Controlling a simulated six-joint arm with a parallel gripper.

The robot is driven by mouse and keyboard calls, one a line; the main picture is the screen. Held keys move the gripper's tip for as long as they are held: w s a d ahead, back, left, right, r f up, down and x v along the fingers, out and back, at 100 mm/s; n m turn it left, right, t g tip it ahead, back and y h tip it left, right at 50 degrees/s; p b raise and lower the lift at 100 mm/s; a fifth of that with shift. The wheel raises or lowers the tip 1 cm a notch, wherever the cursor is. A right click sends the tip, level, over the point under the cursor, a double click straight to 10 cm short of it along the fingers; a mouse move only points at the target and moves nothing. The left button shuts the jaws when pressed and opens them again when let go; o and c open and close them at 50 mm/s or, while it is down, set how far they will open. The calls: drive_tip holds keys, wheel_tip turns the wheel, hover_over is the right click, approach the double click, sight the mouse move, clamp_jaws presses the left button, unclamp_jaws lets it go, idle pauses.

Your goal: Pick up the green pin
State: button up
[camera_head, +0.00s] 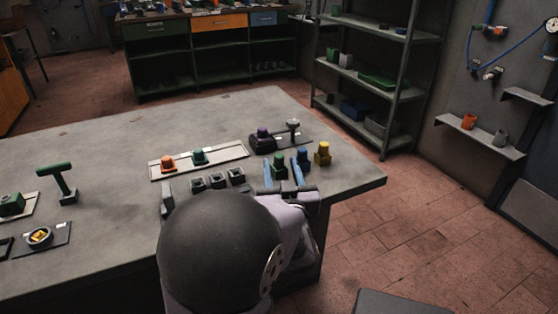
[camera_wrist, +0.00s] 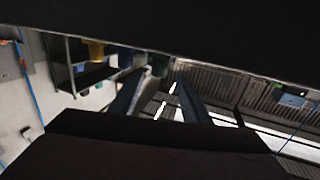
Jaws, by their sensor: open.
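A green pin (camera_head: 279,160) stands upright near the right end of the table, at the left of a short row of pins. It also shows in the wrist view (camera_wrist: 158,66) at the top middle, its lower part cut off by a dark edge. My gripper (camera_head: 283,172) is open, its two blue fingers close to the green pin. In the wrist view my gripper (camera_wrist: 160,84) has one finger on either side of the pin in the picture. I cannot tell whether either finger touches it. My arm hides what lies below the fingers.
A blue pin (camera_head: 303,158) and a yellow pin (camera_head: 323,154) stand close on the right. Three dark square blocks (camera_head: 217,182) stand left. Behind is a pale tray (camera_head: 235,151) with orange and teal-green pieces, and a dark fixture (camera_head: 262,141). The table's back left is clear.

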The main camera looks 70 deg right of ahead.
sight(280, 160)
drive_tip(key=shift+x, duration=2.55)
drive_tip(key=shift+s, duration=0.1)
drive_tip(key=shift+c, duration=0.6)
clamp_jaws()
